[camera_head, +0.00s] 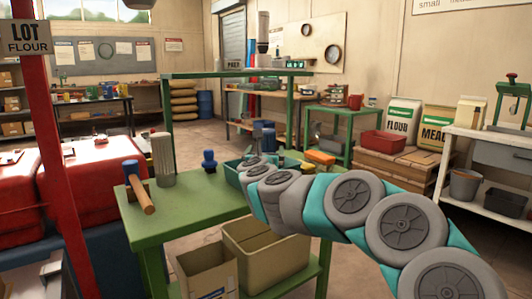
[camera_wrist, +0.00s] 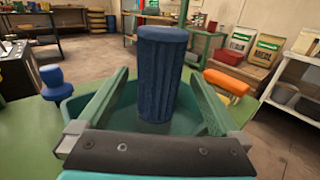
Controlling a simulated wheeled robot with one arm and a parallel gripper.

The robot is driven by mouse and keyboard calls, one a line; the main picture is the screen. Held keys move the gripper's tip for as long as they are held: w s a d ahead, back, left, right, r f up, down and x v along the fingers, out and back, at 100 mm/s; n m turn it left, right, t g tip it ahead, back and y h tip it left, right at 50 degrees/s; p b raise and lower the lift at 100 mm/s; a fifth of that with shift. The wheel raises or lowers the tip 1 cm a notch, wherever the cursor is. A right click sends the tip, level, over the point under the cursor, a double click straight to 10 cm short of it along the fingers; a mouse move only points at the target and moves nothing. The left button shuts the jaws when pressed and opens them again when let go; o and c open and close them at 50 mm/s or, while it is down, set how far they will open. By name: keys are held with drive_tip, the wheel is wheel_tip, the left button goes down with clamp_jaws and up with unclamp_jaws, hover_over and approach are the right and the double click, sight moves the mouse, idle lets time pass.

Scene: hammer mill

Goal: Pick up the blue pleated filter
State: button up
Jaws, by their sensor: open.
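The blue pleated filter (camera_wrist: 161,75) stands upright in a teal tray (camera_wrist: 72,112) in the wrist view. My gripper (camera_wrist: 159,76) is open, with one finger on each side of the filter. Gaps show between the fingers and the filter, so it is not held. In the head view, my arm covers much of the teal tray (camera_head: 232,172) on the green table.
The green table (camera_head: 195,205) also holds a hammer (camera_head: 140,193), a grey pleated cylinder (camera_head: 163,160), a blue knobbed object (camera_head: 209,161) and an orange object (camera_head: 320,157). Cardboard boxes (camera_head: 268,250) stand below. A red post (camera_head: 62,150) rises at left.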

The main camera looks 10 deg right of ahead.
drive_tip(key=shift+x, duration=1.75)
drive_tip(key=shift+c, duration=0.2)
drive_tip(key=c, duration=1.4)
drive_tip(key=shift+r, duration=0.1)
drive_tip(key=shift+c, duration=0.2)
wheel_tip(320, 180, up, 28)
drive_tip(key=p, duration=0.9)
